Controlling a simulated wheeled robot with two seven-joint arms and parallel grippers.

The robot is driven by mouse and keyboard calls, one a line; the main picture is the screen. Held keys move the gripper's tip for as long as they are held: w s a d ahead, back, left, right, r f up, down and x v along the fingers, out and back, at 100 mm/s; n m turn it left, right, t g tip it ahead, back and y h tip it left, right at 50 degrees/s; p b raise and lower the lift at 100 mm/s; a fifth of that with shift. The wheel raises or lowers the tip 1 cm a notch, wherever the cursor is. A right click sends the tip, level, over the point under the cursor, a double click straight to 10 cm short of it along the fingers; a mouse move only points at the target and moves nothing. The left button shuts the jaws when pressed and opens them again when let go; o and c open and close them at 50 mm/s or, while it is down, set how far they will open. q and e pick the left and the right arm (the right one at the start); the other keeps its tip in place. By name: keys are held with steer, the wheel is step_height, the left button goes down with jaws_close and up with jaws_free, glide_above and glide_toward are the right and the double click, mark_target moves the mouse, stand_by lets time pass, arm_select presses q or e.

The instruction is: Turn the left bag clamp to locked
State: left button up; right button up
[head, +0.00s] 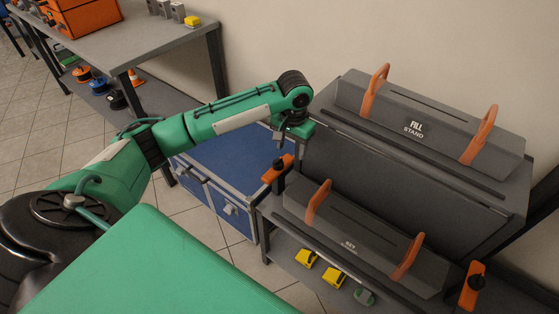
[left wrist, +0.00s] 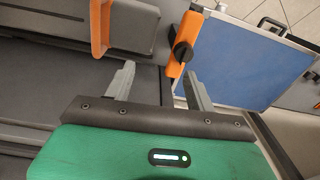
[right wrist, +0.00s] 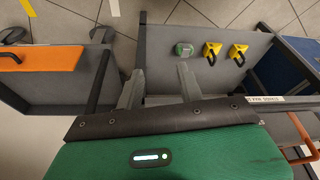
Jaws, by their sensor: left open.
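The left bag clamp (head: 270,175) is an orange bar with a black knob, on a dark post at the left end of the lower grey bag holder (head: 365,235). Its bar lies diagonally in the head view. My left gripper (head: 281,138) is open, pointing down just behind and above the clamp. In the left wrist view the clamp (left wrist: 198,22) and its knob stand beyond the fingertips of the left gripper (left wrist: 159,72), nearer the right finger, with nothing gripped. My right gripper (right wrist: 160,70) shows only in the right wrist view, its fingers apart and empty.
The right clamp (head: 472,290) stands at the holder's other end. Orange handles (head: 318,203) rise from the holder. Behind is the fill stand (head: 420,165). Yellow clips (head: 306,258) lie on the shelf below. A blue case (head: 232,165) stands left.

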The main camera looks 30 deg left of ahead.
mark_target(279, 160)
arm_select(q)
steer(key=w+a+r+n, duration=0.1)
steer(key=a+r, duration=0.3)
steer(key=shift+y, duration=0.3)
steer(key=f, duration=0.4)
steer(key=f+b, duration=0.1)
steer(key=f, duration=0.4)
steer(key=f+b, duration=0.1)
steer(key=f, duration=0.3)
steer(key=shift+a+f, duration=0.35)
steer(key=shift+a, duration=0.05)
arm_select(e)
steer(key=shift+t, duration=0.3)
steer(key=v, duration=0.4)
steer(key=shift+w+a+r, duration=0.1)
steer(key=shift+w+r, duration=0.15)
steer(key=shift+r, duration=0.15)
arm_select(q)
jaws_close()
